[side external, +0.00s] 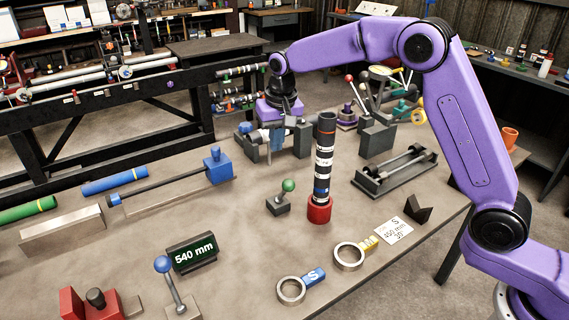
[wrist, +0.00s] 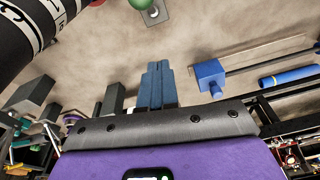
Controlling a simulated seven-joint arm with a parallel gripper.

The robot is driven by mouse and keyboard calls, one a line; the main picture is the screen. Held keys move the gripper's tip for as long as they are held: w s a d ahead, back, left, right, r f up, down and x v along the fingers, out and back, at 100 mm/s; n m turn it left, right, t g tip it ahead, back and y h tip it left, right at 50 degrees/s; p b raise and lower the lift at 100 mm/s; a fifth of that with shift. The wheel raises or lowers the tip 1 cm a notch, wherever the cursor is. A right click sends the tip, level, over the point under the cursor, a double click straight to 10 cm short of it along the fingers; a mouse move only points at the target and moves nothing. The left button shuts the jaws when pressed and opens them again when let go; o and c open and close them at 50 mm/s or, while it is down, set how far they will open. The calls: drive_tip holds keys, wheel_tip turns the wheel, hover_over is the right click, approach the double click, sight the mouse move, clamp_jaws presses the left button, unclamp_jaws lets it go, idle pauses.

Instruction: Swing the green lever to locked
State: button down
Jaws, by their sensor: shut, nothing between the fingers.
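The green lever (side external: 288,185) is a short stick with a green ball knob, standing on a small dark block (side external: 278,204) near the middle of the bench. Its green ball also shows at the top edge of the wrist view (wrist: 141,4), partly cut off. My gripper (side external: 276,142) is behind the lever in the side view, apart from it. In the wrist view my gripper's blue-grey fingers (wrist: 157,68) are together with nothing between them.
A tall black-and-white banded shaft (side external: 324,160) stands upright in a red base (side external: 319,210) just right of the lever. A blue block (side external: 217,166) with a rod lies to the left. A 540 mm display (side external: 192,253) stands in front. Bench between is clear.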

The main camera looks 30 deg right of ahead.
wheel_tip(320, 180, up, 5)
drive_tip(key=w+d+n+g, duration=0.1)
drive_tip(key=w+g, duration=0.2)
drive_tip(key=n, duration=0.1)
approach(290, 180)
drive_tip(key=w+d+f, duration=0.1)
drive_tip(key=w+f, duration=0.4)
drive_tip(key=shift+s+a+f+g+y, duration=0.2)
drive_tip(key=shift+s+f, duration=0.3)
drive_tip(key=shift+s, duration=0.25)
drive_tip(key=shift+s+a+f+g+y, duration=0.1)
drive_tip(key=shift+s+a+f, duration=0.05)
drive_tip(key=shift+s+f, duration=0.5)
drive_tip(key=shift+s+r, duration=0.1)
drive_tip(key=shift+s+a+f, duration=0.1)
drive_tip(key=shift+s+f, duration=0.15)
drive_tip(key=shift+s, duration=0.35)
drive_tip(key=shift+s+f, duration=0.3)
drive_tip(key=shift+s, duration=0.35)
